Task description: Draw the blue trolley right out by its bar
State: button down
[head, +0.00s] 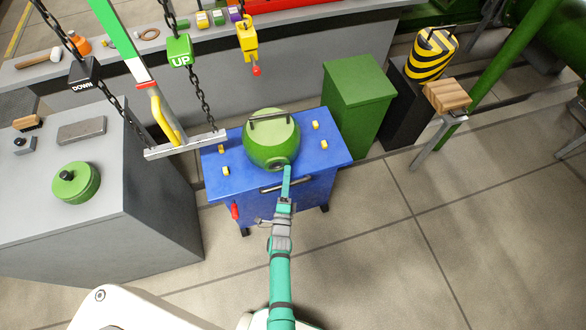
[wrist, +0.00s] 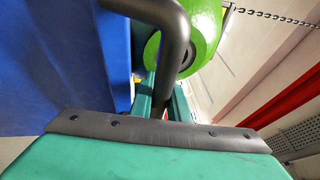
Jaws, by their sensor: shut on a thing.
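The blue trolley (head: 338,152) stands on the floor in the middle of the head view, its front face towards me. Its dark bar (head: 269,189) runs across the upper front. My gripper (head: 287,178) reaches the bar from the front and is shut on it. In the wrist view the bar (wrist: 176,40) passes between the teal fingers (wrist: 165,98), close to the blue face (wrist: 60,65). A round green casing (head: 262,150) with a dark handle sits on the trolley's top, among several small yellow blocks.
A grey cabinet (head: 150,235) stands left of the trolley, a green box (head: 358,105) to its right. Chains with an UP block (head: 180,52) and a white-green post (head: 118,40) hang or stand at upper left. Floor at front right (head: 390,260) is clear.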

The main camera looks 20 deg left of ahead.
jog(key=shift+s+d, duration=0.1)
jog(key=shift+s, duration=0.1)
jog(key=c, duration=2)
grip_release()
jog(key=shift+s, duration=0.1)
jog(key=v, duration=1)
jog(key=shift+s+d, duration=0.15)
jog(key=shift+s, duration=0.1)
